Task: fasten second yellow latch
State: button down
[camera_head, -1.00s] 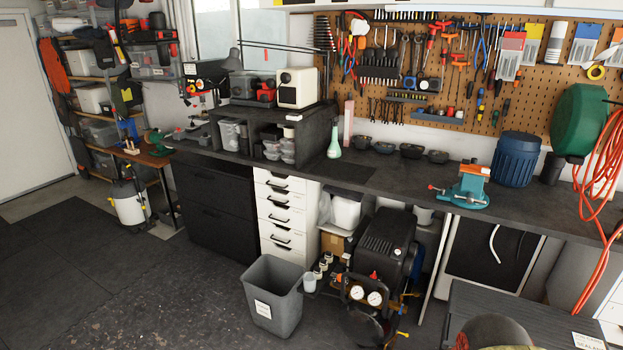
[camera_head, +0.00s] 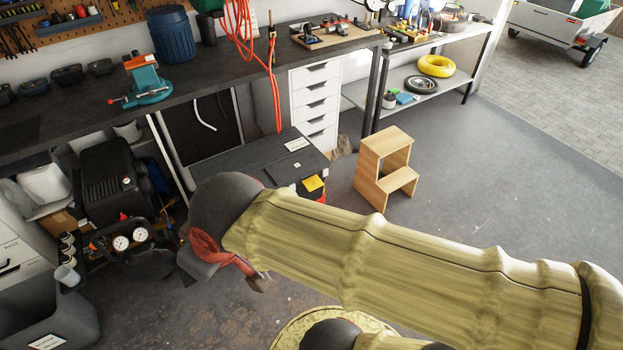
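A dark flat-topped case (camera_head: 255,158) with a white label stands below the workbench, left of the wooden step stool. A yellow latch (camera_head: 313,183) shows at its right front corner, with a bit of red beneath it. I cannot tell whether this latch is fastened. My arm, in a pale yellow sleeve, crosses in front from the right and hides the case's lower front. No other latch can be seen. At the arm's left end, a dark rounded part and a red part with a small fingertip-like piece, likely my gripper (camera_head: 256,281), show in front of the case; its opening is unclear.
The workbench (camera_head: 80,105) runs along the back with a teal vise (camera_head: 148,85) on it. A compressor (camera_head: 110,185) and a grey bin (camera_head: 50,318) stand at left. The step stool (camera_head: 385,168) stands right of the case. Floor at right is clear.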

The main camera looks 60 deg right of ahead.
aim_at(314, 182)
jog(key=z, duration=1.9)
jog(key=i+j+z, duration=0.1)
jog(key=i, duration=0.25)
jog(key=i+j+z, duration=0.15)
jog(key=i+j, duration=0.1)
jog(key=i, duration=0.1)
